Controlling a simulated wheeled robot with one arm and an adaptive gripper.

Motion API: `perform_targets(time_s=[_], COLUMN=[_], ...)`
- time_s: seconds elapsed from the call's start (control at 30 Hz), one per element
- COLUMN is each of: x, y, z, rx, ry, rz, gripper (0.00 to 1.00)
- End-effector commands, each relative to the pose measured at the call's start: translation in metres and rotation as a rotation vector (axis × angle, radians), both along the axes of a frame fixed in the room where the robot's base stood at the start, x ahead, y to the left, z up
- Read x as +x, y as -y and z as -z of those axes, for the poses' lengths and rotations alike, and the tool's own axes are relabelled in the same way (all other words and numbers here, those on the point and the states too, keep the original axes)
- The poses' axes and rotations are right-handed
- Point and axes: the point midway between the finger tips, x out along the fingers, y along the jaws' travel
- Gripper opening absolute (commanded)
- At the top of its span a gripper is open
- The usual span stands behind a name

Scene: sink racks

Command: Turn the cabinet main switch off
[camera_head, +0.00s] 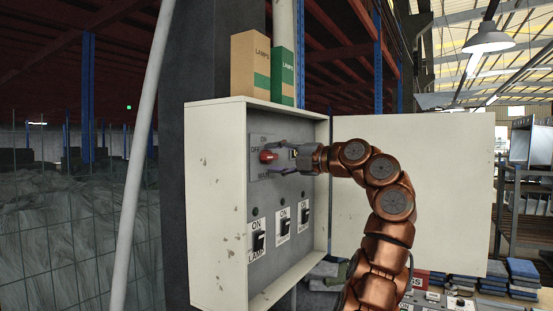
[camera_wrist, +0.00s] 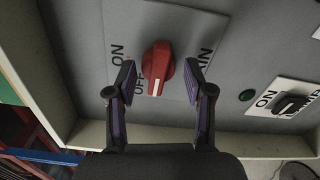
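The main switch is a red rotary knob (camera_wrist: 158,66) on a grey plate (camera_wrist: 178,25) lettered ON, OFF and MAIN. In the wrist view its grip runs up and down, and a white mark on its lower end lies beside the OFF lettering. The knob also shows in the head view (camera_head: 267,156), at the upper part of the cabinet's panel. My gripper (camera_wrist: 161,80) is open, one finger on each side of the knob, with a small gap on both sides. The head view shows my gripper (camera_head: 283,156) reaching in from the right.
The open cream cabinet (camera_head: 216,200) has side walls around the panel, and its door (camera_head: 440,180) stands open at right behind my arm. Two lamp boxes (camera_head: 250,66) stand on top. A green indicator (camera_wrist: 247,95) is near the plate.

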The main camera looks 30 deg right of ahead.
Motion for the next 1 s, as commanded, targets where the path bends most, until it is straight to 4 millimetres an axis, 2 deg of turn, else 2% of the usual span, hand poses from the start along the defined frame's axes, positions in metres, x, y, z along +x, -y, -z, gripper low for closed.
perform_targets(time_s=[0.07,0.47,0.67,1.0], x=[0.0,-0.005,-0.03,-0.086], y=[0.0,0.003,0.016,0.044], z=[0.0,-0.001,-0.003,-0.002], rx=[0.0,0.001,0.002,0.001], ry=[0.001,0.002,0.006,0.004], rz=[0.0,0.002,0.004,0.001], gripper=[0.64,0.64,0.64,0.64])
